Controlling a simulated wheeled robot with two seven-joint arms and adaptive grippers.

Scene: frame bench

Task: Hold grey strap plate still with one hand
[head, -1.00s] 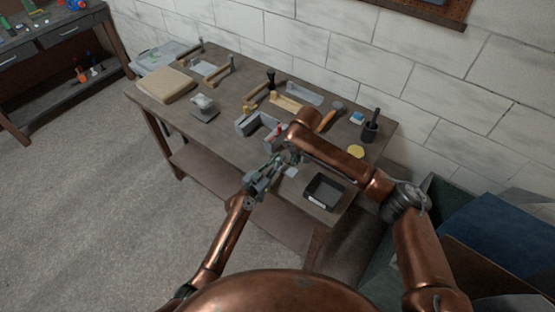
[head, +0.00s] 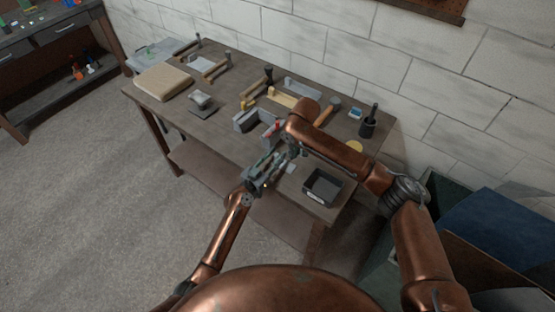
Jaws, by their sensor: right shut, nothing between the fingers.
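My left gripper (head: 268,166) is over the front edge of the bench, pointing up and right. Its fingers are too small and crowded to show whether they are open or shut. My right gripper (head: 293,150) hangs down just beside it, shut and empty, partly hidden by its own arm. A small light grey flat piece (head: 289,168), perhaps the grey strap plate, shows just right of the two grippers. I cannot tell whether either gripper touches it.
A black tray (head: 322,187) stands at the front right of the bench (head: 222,140). A grey angled block (head: 246,120) is behind the grippers. A dark cup (head: 367,128), an orange-handled tool (head: 325,117) and a tan pad (head: 162,83) stand farther off. Bare bench lies left of the grippers.

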